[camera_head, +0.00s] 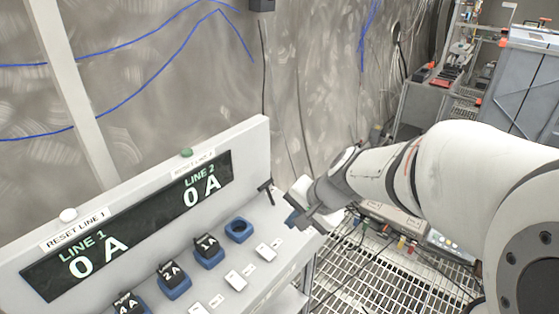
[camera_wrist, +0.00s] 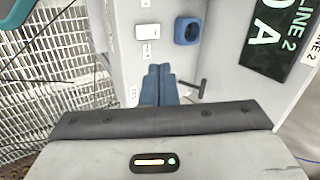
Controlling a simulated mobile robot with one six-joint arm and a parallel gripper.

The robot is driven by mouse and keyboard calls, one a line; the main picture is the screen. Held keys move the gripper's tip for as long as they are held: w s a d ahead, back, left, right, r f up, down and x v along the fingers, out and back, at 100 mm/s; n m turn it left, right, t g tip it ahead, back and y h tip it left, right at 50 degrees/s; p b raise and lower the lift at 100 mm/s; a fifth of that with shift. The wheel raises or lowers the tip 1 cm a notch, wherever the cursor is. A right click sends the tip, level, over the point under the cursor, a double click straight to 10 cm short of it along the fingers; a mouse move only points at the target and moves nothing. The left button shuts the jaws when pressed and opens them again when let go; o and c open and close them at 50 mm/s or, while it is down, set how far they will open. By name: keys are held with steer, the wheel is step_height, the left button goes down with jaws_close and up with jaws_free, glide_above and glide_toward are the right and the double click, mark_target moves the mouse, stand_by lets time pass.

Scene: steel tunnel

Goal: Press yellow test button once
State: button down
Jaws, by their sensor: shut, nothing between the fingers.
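I cannot make out a yellow test button in either view; if it is here, it may be hidden or out of frame. The white control panel (camera_head: 255,140) carries a "LINE 1" and "LINE 2" display (camera_head: 130,228), both reading 0 A. A white button (camera_head: 68,215) sits above "RESET LINE 1" and a green button (camera_head: 187,152) above the line 2 label. My gripper (camera_head: 293,218) is at the panel's right end. In the wrist view its blue fingers (camera_wrist: 160,70) are together and empty, beside a black T-handle (camera_wrist: 200,88). I cannot tell whether they touch the panel.
Several blue sockets line the panel; one is empty (camera_head: 238,230), others hold black plugs marked in A. White switches (camera_head: 265,252) stand in front of them. Metal grating (camera_head: 375,275) covers the floor to the right. A grey cabinet (camera_head: 520,85) and shelves stand at the back right.

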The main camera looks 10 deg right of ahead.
steer(key=w+d+f+m+t, duration=0.2)
steer(key=w+d+m, duration=0.1)
steer(key=w+m, duration=0.4)
steer(key=w+d+f+m+t+p, duration=0.1)
steer(key=w+d+f+m+t, duration=0.1)
steer(key=w+m, duration=0.5)
steer(key=shift+w+d+f+h, duration=0.45)
steer(key=shift+w+f, duration=0.35)
steer(key=shift+w, duration=0.2)
step_height(320, 180, down, 8)
steer(key=b, duration=0.6)
steer(key=shift+r, duration=0.25)
steer(key=shift+f+b, duration=0.7)
steer(key=shift+b, duration=0.1)
steer(key=shift+f+b, duration=0.35)
steer(key=shift+b, duration=0.25)
